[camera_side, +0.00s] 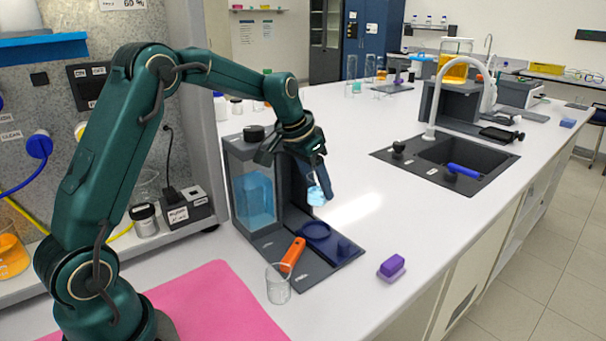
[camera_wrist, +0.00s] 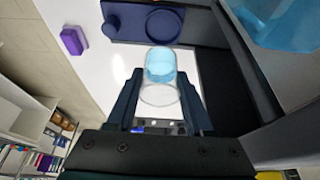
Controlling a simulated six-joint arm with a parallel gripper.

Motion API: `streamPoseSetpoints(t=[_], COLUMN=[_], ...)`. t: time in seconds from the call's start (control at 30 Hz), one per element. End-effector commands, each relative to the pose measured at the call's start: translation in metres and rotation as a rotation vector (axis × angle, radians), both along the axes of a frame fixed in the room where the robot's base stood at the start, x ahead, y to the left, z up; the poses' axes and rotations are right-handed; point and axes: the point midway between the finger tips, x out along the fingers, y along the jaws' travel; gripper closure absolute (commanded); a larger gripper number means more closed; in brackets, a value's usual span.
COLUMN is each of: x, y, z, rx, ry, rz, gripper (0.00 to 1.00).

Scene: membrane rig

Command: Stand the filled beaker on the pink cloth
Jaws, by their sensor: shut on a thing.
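My gripper (camera_side: 318,178) is shut on a small clear beaker (camera_side: 316,196) holding light blue liquid. It holds the beaker in the air over the dark rig, above the round blue ring. The wrist view shows the beaker (camera_wrist: 160,72) between the two fingers (camera_wrist: 158,100), with blue liquid in it. The pink cloth (camera_side: 205,308) lies flat on the bench at the lower left of the side view, partly behind my arm. It does not show in the wrist view.
The rig has a tank of blue liquid (camera_side: 254,197), an orange-handled lever (camera_side: 293,254) and a blue ring (camera_side: 316,231). An empty glass beaker (camera_side: 278,284) stands between rig and cloth. A purple block (camera_side: 391,267) lies to the right. A sink (camera_side: 448,158) is farther back.

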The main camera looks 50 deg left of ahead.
Motion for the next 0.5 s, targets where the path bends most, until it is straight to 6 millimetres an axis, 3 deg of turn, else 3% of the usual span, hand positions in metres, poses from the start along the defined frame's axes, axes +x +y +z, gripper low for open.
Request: streamPoseSetpoints(t=[0.5], x=[0.001], y=[0.000], z=[0.062], rx=[0.000], ry=[-0.003], rz=[-0.001], gripper=[1.00])
